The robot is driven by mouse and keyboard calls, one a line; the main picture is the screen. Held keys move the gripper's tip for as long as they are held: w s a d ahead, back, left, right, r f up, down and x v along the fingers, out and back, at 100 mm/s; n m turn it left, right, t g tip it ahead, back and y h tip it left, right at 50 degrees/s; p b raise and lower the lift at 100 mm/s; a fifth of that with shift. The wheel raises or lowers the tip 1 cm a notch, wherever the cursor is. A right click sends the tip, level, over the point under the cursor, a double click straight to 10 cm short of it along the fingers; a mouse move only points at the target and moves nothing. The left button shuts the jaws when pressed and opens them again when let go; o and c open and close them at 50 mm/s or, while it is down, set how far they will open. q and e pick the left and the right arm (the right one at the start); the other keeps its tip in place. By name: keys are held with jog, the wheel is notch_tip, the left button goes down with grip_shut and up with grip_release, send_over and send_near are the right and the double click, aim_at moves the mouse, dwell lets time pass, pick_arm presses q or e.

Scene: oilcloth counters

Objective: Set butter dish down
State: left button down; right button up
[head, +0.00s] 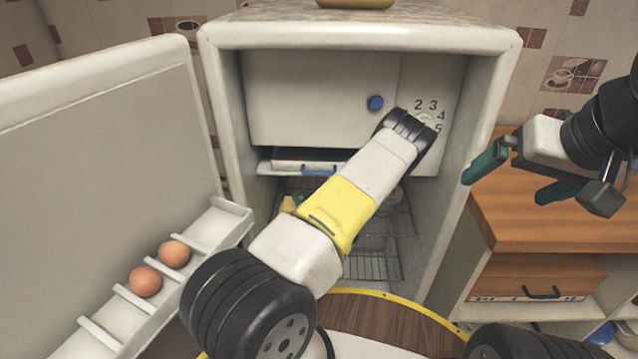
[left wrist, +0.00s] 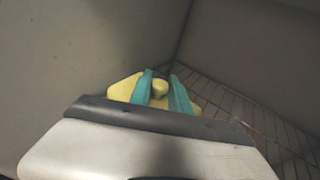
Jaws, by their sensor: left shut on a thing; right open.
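The yellow butter dish (left wrist: 122,88) shows in the left wrist view, inside the open fridge. My left gripper (left wrist: 160,84) is shut on it, its two teal fingers on either side of the knob on top. The dish is over or on the wire shelf (left wrist: 245,110); I cannot tell if it touches. In the head view a small yellow part of the dish (head: 288,204) shows beside my left arm, which hides the rest and the left gripper. My right gripper (head: 518,178) is open and empty, outside the fridge at the right.
The fridge door (head: 110,130) stands open at the left, with two eggs (head: 174,254) in its rack. A freezer compartment (head: 315,95) and a tray with a blue handle (head: 320,170) are above the wire shelves. A wooden counter (head: 570,215) stands at the right.

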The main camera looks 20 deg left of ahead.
pick_arm(q)
jog(key=c, duration=1.2)
grip_release()
jog(key=shift+f, duration=0.15)
